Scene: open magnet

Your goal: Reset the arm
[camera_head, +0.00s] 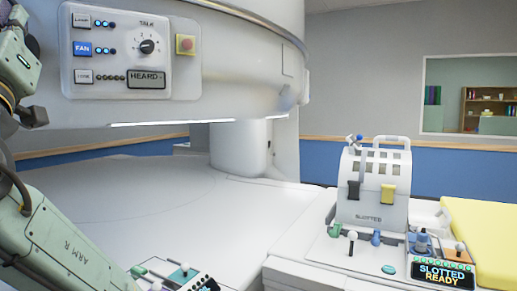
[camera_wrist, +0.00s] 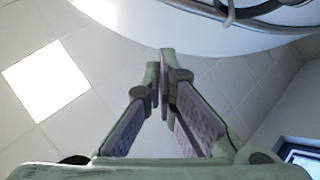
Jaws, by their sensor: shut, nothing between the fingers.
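My gripper (camera_wrist: 164,62) shows in the wrist view with its two fingers closed together at the tips and nothing between them. It points up toward the ceiling and the white curved housing (camera_wrist: 185,25) of the magnet. In the head view my green arm (camera_head: 62,235) fills the left edge and lower left. My gripper itself is outside the head view.
The magnet's upper housing (camera_head: 225,70) overhangs the white table (camera_head: 140,195), with a control panel (camera_head: 130,50) on its front. A slotted device (camera_head: 372,185) with levers stands at right, near a yellow pad (camera_head: 490,235). A lever box (camera_head: 172,276) sits at the bottom.

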